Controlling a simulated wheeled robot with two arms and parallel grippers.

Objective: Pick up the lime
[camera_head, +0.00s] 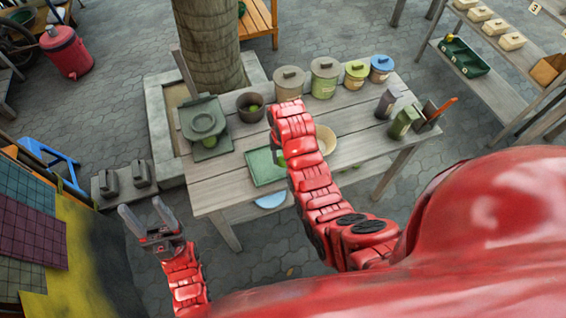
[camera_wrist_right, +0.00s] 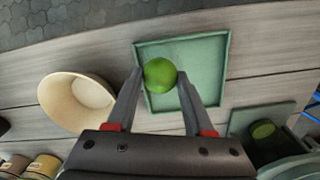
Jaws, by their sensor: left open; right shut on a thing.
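The lime (camera_wrist_right: 159,75) is a bright green ball between the fingertips of my right gripper (camera_wrist_right: 158,84) in the wrist view. The fingers are shut on it, one on each side. Behind it is the square green tray (camera_wrist_right: 217,50); I cannot tell how far the lime is above the tray floor. In the head view the tray (camera_head: 262,170) lies on the wooden table, and my right arm hides the right gripper and most of the lime (camera_head: 280,159). My left gripper (camera_head: 143,212) is open and empty, off the table's left front side.
A cream bowl (camera_wrist_right: 78,100) stands beside the tray. On the table (camera_head: 225,190) a green press-like device (camera_head: 204,122) and a dark pot (camera_head: 251,107) stand left, lidded canisters (camera_head: 324,78) at the back, and green containers (camera_head: 404,121) right. A tree trunk (camera_head: 209,45) rises behind.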

